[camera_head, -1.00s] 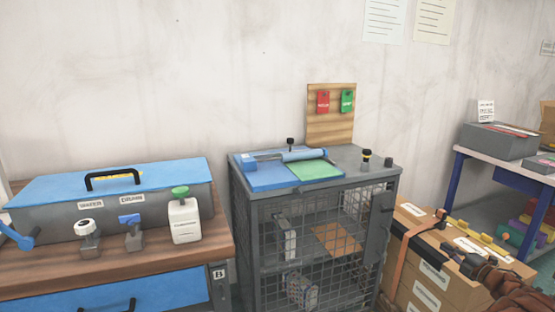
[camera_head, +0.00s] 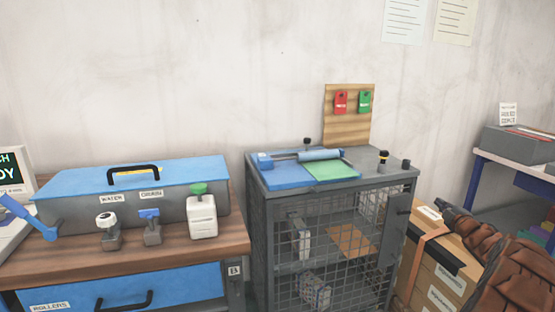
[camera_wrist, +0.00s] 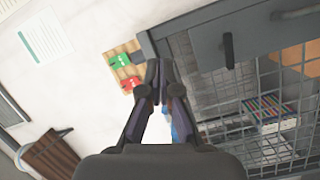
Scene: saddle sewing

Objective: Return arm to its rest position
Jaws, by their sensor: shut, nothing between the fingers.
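My arm (camera_head: 500,265) reaches in from the lower right in the head view, in a brown sleeve-like cover. My gripper (camera_head: 440,206) is its dark end, over the cardboard boxes (camera_head: 445,262) right of the wire-mesh cabinet. In the wrist view my gripper (camera_wrist: 161,66) has its two dark fingers together at the tips, with nothing held. Beyond the fingertips are the cabinet's grey frame (camera_wrist: 205,38) and the wooden board (camera_wrist: 125,48) with a green and a red tag. No rest position is marked in these views.
The mesh cabinet (camera_head: 262,215) carries a blue-and-green mat and a blue roller on top. A wooden workbench (camera_head: 75,258) with a blue-lidded toolbox (camera_head: 140,178) stands left. A shelf table (camera_head: 475,195) stands at the right.

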